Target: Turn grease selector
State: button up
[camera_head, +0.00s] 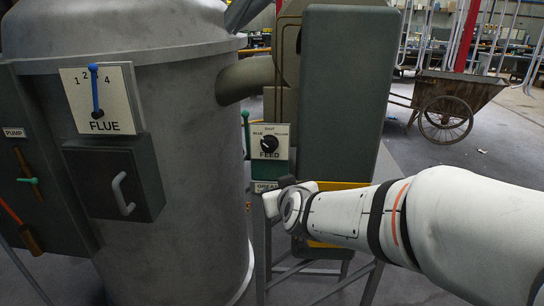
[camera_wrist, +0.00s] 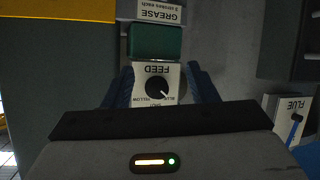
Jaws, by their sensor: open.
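The feed selector is a round black knob (camera_head: 269,145) on a white plate marked FEED, with BLUE at left, SHUT on top and YELLOW at right. Its white pointer is toward BLUE. In the wrist view the plate is upside down, and the knob (camera_wrist: 157,88) shows between my two fingers. My gripper (camera_wrist: 163,85) is open, its dark fingers either side of the plate. How far they are from the knob is unclear. In the head view my gripper (camera_head: 276,197) is below the plate. A GREASE label (camera_wrist: 161,13), reading 3 strokes each, is partly hidden in the head view.
A FLUE plate (camera_head: 101,98) with a blue lever is on the grey tank (camera_head: 190,150) at left. A PUMP panel (camera_head: 25,170) is further left. A dark green cabinet (camera_head: 345,95) stands right of the knob. A rusty cart (camera_head: 448,100) is far behind.

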aim_at(269, 148)
jog(key=w+a+r+t+h, duration=0.1)
jog(key=w, duration=0.3)
jog(key=w+a+r+t+h+p, duration=0.1)
jog(key=w+t, duration=0.1)
jog(key=w, duration=0.2)
jog(key=w+a+r+t+h, duration=0.1)
jog(key=w+a+r+t, duration=0.1)
jog(key=w, duration=0.3)
jog(key=shift+h+p, duration=0.3)
jog(key=shift+w+f, duration=0.1)
jog(key=shift+w, duration=0.05)
jog(key=shift+c, duration=1.2)
jog(key=c, duration=0.3)
jog(key=m, duration=0.5)
jog(key=shift+m, duration=0.4)
jog(key=m, duration=1.4)
jog(key=o, duration=0.8)
jog(key=shift+c, duration=0.2)
